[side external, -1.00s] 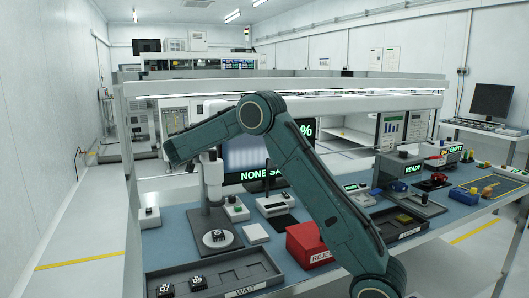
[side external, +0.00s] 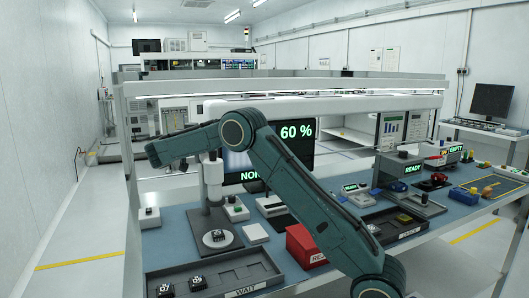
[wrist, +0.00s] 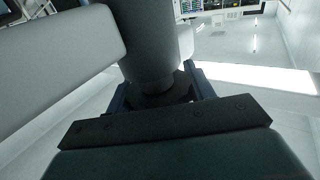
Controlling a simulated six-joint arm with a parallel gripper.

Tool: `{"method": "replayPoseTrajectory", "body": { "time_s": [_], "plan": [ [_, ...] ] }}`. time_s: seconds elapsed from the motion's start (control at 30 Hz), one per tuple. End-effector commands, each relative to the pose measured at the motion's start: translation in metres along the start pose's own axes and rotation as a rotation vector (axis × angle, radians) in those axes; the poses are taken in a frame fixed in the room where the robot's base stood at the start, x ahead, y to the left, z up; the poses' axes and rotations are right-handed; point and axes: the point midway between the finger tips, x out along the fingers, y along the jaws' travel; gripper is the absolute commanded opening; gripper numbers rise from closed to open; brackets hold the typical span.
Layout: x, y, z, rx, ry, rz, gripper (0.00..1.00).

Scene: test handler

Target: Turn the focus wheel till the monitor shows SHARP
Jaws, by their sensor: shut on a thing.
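The white microscope (side external: 213,178) stands on a dark base, with a round white stage (side external: 217,239) in front. In the wrist view my gripper (wrist: 160,88) is shut on the dark focus wheel (wrist: 166,97), beside a thick dark grey cylinder (wrist: 150,40) and a pale body (wrist: 55,65).
A dark tray (side external: 215,268) marked WAIT holds two small black parts at the front. A red bin (side external: 303,245) stands to its right, partly behind my arm.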

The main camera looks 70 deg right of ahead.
Motion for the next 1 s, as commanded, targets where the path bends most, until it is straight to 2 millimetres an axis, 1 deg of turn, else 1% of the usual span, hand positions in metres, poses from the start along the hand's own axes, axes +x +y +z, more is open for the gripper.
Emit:
{"method": "replayPoseTrajectory", "body": {
  "time_s": [0.5,0.93,0.97,1.0],
  "plan": [
    [0.0004,0.0018,-0.0033,0.005,0.007,0.158,0.3],
    [-0.0004,0.0029,-0.0032,0.006,0.004,0.178,0.3],
    [-0.0005,0.0029,-0.0032,0.007,0.004,0.178,0.57],
    [-0.0005,0.0029,-0.003,0.007,0.004,0.178,0.65]
  ]
}}
